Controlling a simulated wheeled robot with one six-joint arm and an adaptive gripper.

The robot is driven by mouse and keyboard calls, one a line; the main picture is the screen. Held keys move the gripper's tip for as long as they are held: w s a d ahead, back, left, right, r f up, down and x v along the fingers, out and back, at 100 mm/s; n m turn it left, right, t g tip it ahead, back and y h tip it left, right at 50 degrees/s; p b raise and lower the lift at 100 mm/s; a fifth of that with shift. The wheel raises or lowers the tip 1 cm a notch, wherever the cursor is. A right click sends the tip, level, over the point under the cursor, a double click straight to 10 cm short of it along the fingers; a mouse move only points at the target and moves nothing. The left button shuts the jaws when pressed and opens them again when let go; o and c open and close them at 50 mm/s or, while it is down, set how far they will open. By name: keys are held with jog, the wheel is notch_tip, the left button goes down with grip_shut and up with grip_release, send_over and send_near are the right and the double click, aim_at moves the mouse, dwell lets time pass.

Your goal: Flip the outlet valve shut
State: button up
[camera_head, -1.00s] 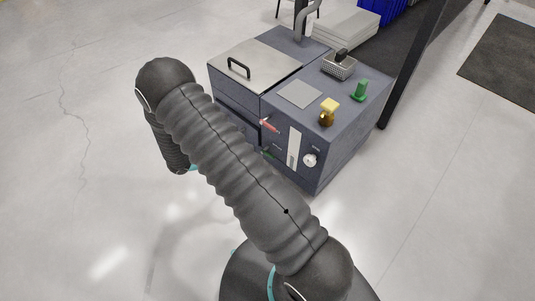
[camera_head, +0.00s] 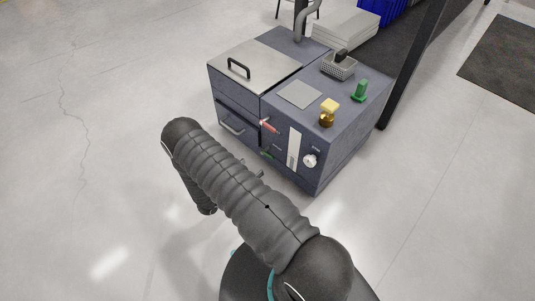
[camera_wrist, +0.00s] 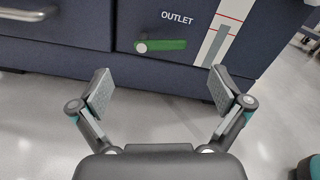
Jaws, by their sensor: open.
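The outlet valve's green lever (camera_wrist: 163,45) sits under the white word OUTLET in the wrist view, on the dark blue front of the machine. The lever lies horizontal, pointing right from its round metal pivot (camera_wrist: 141,47). In the head view the green lever (camera_head: 267,155) shows small, low on the machine's front. My gripper (camera_wrist: 158,88) is open and empty in the wrist view. Its two fingers are spread wide, below and to either side of the lever, and do not appear to touch it. In the head view my arm hides most of the gripper.
A red lever (camera_head: 269,126) sits above the green one. A white strip gauge (camera_head: 294,149) and a round white knob (camera_head: 310,160) are to its right. A drawer-like handle (camera_head: 231,128) is on the left. Open floor (camera_head: 110,130) lies left of the machine.

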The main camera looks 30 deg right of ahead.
aim_at(266, 155)
jog(key=x, duration=0.9)
jog(key=shift+f, duration=0.15)
jog(key=c, duration=1.1)
